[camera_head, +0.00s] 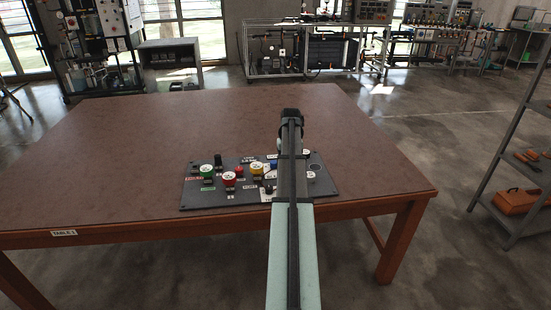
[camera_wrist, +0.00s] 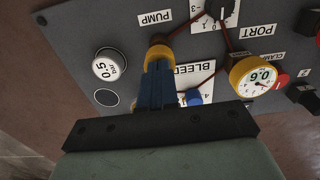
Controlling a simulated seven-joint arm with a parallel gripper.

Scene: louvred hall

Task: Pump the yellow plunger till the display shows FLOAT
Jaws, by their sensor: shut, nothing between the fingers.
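The dark control panel (camera_head: 232,197) lies on the brown table. In the wrist view it appears upside down. My gripper (camera_wrist: 158,66) is shut and empty, its blue fingers pointing at a yellow-brown round part (camera_wrist: 158,48) beside the PUMP label (camera_wrist: 156,17). This part looks like the yellow plunger. The fingertips overlap it in the picture; I cannot tell whether they touch. In the head view my arm hides the plunger. No display reading FLOAT is visible; a round white face (camera_wrist: 108,65) reads 0.5 bar.
Close to the fingers are a blue knob (camera_wrist: 193,97) by the BLEED label and a yellow-rimmed gauge (camera_wrist: 252,76). The table (camera_head: 110,150) is clear around the panel. Shelving (camera_head: 515,150) stands at right.

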